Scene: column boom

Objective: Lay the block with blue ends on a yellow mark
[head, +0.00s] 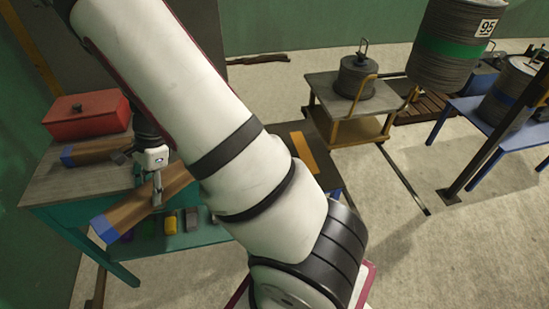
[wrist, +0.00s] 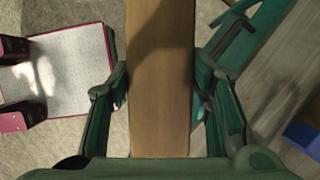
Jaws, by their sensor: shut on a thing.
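A long brown wooden block (head: 138,206) with a blue near end is held by my gripper (head: 157,188) in the head view, tilted, with its blue end out past the table's front edge. In the wrist view the block's brown middle (wrist: 160,80) runs between the two fingers of my gripper (wrist: 162,88); its ends are out of that picture. My arm hides the block's far end in the head view.
A second brown block with a blue end (head: 95,152) lies on the teal-legged table (head: 60,187), by a red box (head: 88,115). Small coloured things lie on a lower shelf (head: 190,240). A large cable-like drum (head: 450,45) hangs at upper right. Floor on the right is partly clear.

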